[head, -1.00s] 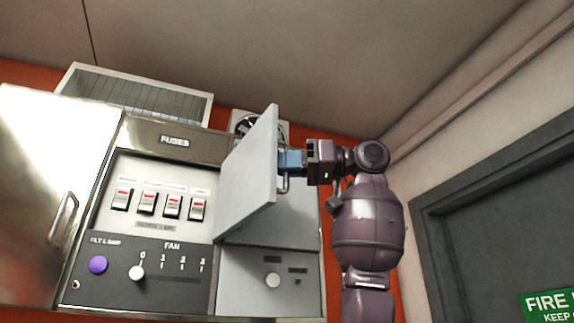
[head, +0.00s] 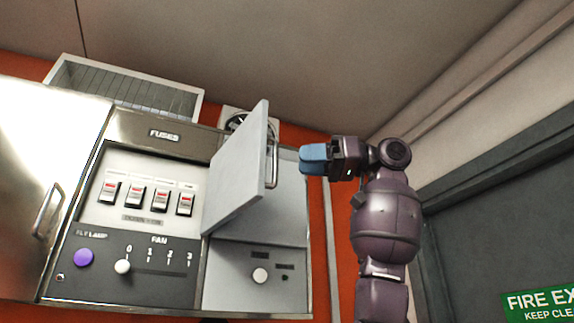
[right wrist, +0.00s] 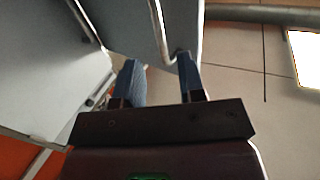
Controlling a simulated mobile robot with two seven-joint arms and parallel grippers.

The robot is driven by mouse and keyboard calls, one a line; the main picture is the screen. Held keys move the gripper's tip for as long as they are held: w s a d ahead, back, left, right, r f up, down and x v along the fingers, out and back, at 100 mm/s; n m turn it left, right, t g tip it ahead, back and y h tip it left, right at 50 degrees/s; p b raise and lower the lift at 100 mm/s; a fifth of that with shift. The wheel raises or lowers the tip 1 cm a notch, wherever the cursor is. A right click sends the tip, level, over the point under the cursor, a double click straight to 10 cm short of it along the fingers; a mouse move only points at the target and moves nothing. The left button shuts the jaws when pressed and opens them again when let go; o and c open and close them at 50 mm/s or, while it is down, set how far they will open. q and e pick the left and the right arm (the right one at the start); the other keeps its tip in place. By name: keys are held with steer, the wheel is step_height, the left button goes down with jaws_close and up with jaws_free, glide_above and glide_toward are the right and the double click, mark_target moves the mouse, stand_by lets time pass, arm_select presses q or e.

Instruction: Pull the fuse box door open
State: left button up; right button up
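The fuse box door (head: 238,170) is a flat grey panel, swung out to the right and standing well open in the head view. Its bar handle (head: 273,160) is on the outer face near the free edge; the handle also shows in the right wrist view (right wrist: 159,30). My right gripper (head: 303,160) is just right of the handle, apart from it in the head view. Its blue fingers are spread and empty in the right wrist view (right wrist: 160,80). The fuse switches (head: 148,196) are exposed in the opening. My left gripper is out of view.
A steel cabinet door (head: 45,180) with a handle stands at the left. Below the fuses are a purple button (head: 84,257) and a white fan knob (head: 122,266). A grey door (head: 500,210) with a green fire exit sign (head: 540,303) is at the right.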

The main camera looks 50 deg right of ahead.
steer(key=shift+v, duration=1.95)
